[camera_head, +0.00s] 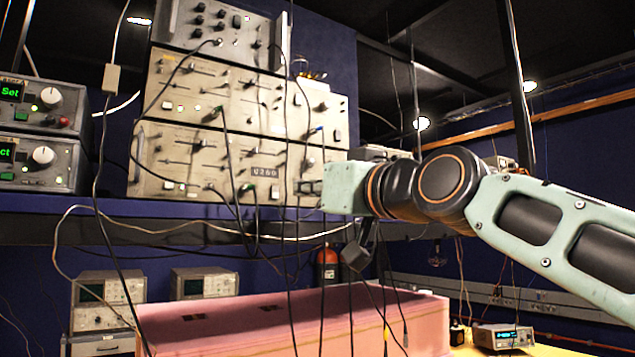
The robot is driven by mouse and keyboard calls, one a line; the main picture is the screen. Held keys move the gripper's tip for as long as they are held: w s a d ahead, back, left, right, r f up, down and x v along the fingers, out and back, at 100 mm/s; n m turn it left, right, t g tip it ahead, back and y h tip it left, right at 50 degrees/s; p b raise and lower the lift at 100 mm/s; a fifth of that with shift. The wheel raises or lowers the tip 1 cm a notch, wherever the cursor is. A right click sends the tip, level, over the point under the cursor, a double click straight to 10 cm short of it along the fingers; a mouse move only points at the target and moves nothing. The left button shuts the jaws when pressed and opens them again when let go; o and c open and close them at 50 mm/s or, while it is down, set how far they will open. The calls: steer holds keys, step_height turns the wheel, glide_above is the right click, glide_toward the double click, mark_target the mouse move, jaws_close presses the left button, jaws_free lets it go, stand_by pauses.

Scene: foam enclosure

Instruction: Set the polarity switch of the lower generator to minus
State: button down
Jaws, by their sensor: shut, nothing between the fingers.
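Two beige generators are stacked on the shelf at the left. The arm reaches in from the right. I cannot tell whether the gripper touches the panel. I cannot make out the polarity switch or its setting; the gripper and wrist hide part of the panel.
Several cables hang across the generator fronts. A grey unit (240,22) tops the stack. Grey units with green displays (40,105) stand at the left. The shelf edge (70,205) runs below the generators. A pink foam enclosure (250,325) stands lower in front.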

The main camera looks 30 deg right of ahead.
mark_target(276, 186)
steer(key=w, duration=0.2)
steer(key=w+p, duration=0.1)
steer(key=w, duration=0.2)
steer(key=w+r+p, duration=0.1)
steer(key=w, duration=0.2)
steer(key=shift+a, duration=0.15)
steer(key=shift+w+r+p, duration=0.2)
steer(key=shift+r+p, duration=0.1)
steer(key=shift+p, duration=0.35)
steer(key=shift+w+r+g+p, duration=0.1)
steer(key=shift+w+g+p, duration=0.05)
steer(key=shift+g+p, duration=0.4)
steer(key=shift+b, duration=0.3)
